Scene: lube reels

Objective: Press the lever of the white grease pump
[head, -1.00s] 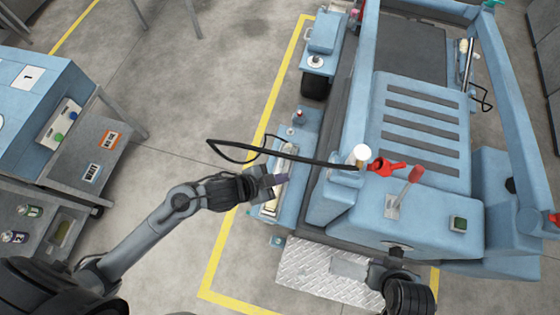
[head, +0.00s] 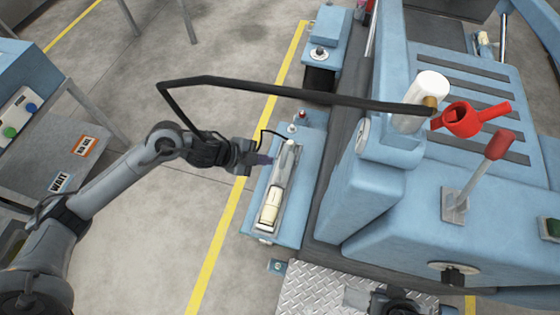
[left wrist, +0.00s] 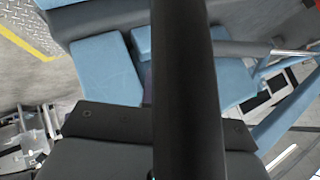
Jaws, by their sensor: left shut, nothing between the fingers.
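A pale silver and cream device with a long narrow body (head: 279,185), which looks like the white grease pump, lies on a blue base (head: 300,205) left of the big blue machine. Its lever cannot be told apart clearly. My left gripper (head: 264,159) is shut and empty, with its tips just left of the device's upper part. I cannot tell whether they touch it. A dark bar (left wrist: 188,90) fills the middle of the left wrist view and hides the fingertips. Part of my right arm's end (head: 395,302) shows at the bottom edge, its fingers unclear.
A red-knobbed lever (head: 485,165) rises from the blue machine (head: 400,220).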

